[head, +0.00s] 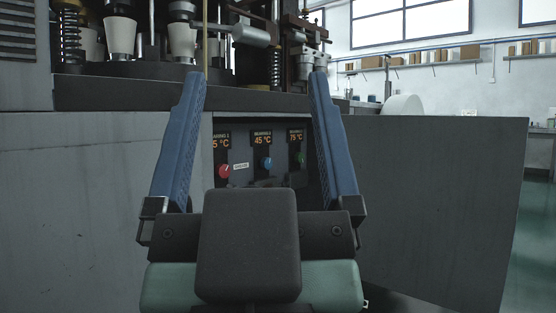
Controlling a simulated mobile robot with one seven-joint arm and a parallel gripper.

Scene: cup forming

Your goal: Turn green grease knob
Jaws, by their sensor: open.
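The green knob (300,158) is small and sits at the right of a recessed control panel, under a display reading 75 °C. It is seen between my gripper's fingers, close to the right finger. A blue knob (265,163) is left of it under a 45 °C display, and a red knob (224,171) is at the far left. My gripper (257,76) is open and empty, with two blue fingers spread wide and pointing at the machine. The fingers look apart from the knobs. The gripper's body hides the panel's lower part.
The grey machine front (80,190) surrounds the recess on the left. A dark grey panel (435,200) stands on the right, like an open door. White cups (120,38) and mechanisms sit above. Shelves with boxes (400,60) line the back wall.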

